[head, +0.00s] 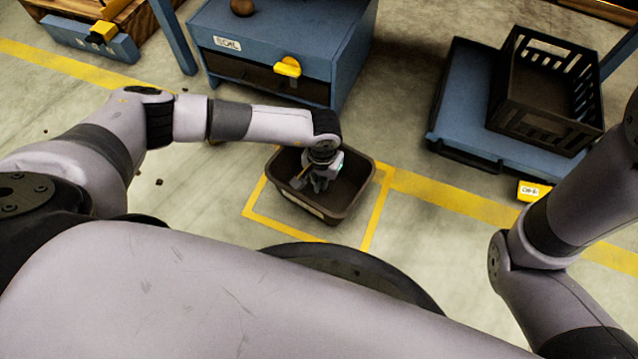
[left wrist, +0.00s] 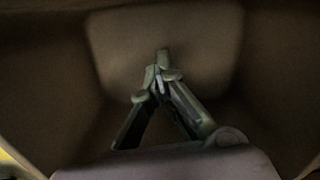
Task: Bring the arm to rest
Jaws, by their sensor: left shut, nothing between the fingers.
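My left arm reaches in from the left in the head view. My left gripper (head: 318,184) points down inside a dark brown bin (head: 350,208) on the floor. In the left wrist view the fingers of my left gripper (left wrist: 158,82) meet at their tips with nothing between them. The bin's inside (left wrist: 215,40) fills most of that view; I see nothing lying in it. My right arm shows at the right edge of the head view, but its gripper is out of view.
The bin stands in a yellow floor outline (head: 372,232). Behind it is a blue cabinet (head: 350,50) with a yellow handle (head: 288,67) and a round brown thing (head: 242,7) on top. At right, a black crate (head: 535,128) sits on a blue platform (head: 463,100). Dark bits lie on the floor at left.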

